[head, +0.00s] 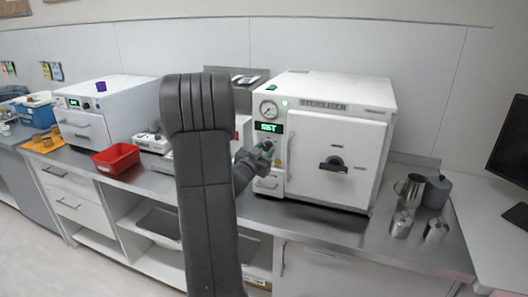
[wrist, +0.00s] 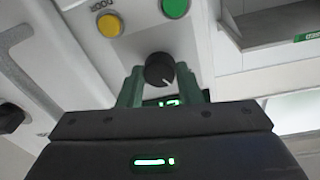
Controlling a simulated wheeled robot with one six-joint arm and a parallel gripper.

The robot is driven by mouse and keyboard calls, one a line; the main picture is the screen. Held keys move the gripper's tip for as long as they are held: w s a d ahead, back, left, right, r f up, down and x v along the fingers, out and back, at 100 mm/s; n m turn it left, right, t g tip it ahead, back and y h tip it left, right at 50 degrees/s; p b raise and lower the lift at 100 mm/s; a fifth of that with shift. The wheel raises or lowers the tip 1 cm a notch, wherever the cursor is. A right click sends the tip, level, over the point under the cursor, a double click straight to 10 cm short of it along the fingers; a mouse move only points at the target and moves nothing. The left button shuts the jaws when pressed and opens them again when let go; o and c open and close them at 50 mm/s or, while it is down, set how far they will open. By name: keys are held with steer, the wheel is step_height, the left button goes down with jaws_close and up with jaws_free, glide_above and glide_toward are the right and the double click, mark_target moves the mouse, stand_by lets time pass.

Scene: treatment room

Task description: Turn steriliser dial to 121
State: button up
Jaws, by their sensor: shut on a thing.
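The steriliser (head: 335,150) is a white box with a closed front door, a gauge and a lit green display (head: 268,127) on its left panel. The display's characters are too small to read surely. Its dial (wrist: 159,70) is a round black knob with a pale pointer mark, seen in the wrist view. My gripper (head: 262,153) is at this panel, below the display. In the wrist view its two green fingers stand either side of the dial and are shut on it. Part of the green display (wrist: 168,102) shows behind the dial; the rest is hidden by my gripper.
A yellow button (wrist: 109,25) and a green button (wrist: 175,7) sit near the dial. The door handle (head: 333,164) is to the right. Metal cups (head: 401,224) stand right of the steriliser; a red tray (head: 116,158) and another white device (head: 105,112) are left.

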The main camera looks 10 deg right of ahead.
steer(key=shift+f+n, duration=0.1)
steer(key=shift+n, duration=1.7)
steer(key=o, duration=1)
steer(key=shift+c, duration=0.2)
steer(key=b+v, duration=0.2)
steer(key=v, duration=1.2)
steer(key=shift+d+b, duration=0.25)
steer(key=shift+b, duration=0.15)
steer(key=shift+f, duration=0.1)
